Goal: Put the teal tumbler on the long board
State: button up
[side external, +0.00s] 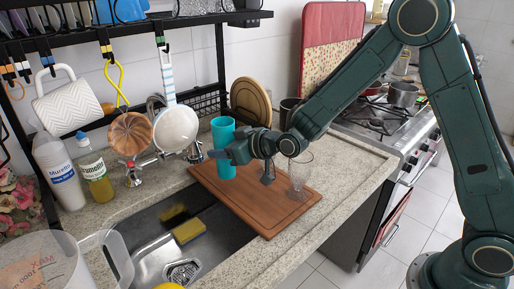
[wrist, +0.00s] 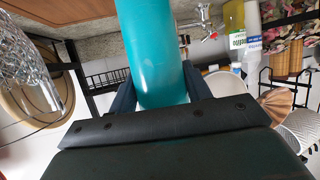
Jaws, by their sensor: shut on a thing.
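The teal tumbler (side external: 223,132) is upright at the back left part of the long wooden board (side external: 262,217) in the side view. My gripper (side external: 224,154) is shut on it from the right side, around its middle. The tumbler's base overlaps the board in the picture; I cannot tell whether it touches the wood or hangs just above. In the wrist view the tumbler (wrist: 153,45) fills the space between my two fingers (wrist: 160,88).
A clear glass (side external: 300,172) and another small glass (side external: 267,172) stand on the board right of the tumbler. The sink (side external: 150,240) with a yellow sponge (side external: 189,231) lies in front. A faucet (side external: 194,152) is behind left. The board's front part is clear.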

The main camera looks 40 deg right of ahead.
jog(key=shift+f, duration=1.8)
jog(key=shift+f, duration=0.1)
jog(key=o, duration=1)
jog(key=shift+c, duration=0.2)
jog(key=shift+s+d+r, duration=0.2)
jog(key=shift+s+r, duration=0.15)
jog(key=shift+s, duration=0.25)
jog(key=v, duration=1)
jog(key=shift+s+r, duration=0.15)
jog(key=shift+s, duration=0.15)
jog(key=shift+r, duration=0.1)
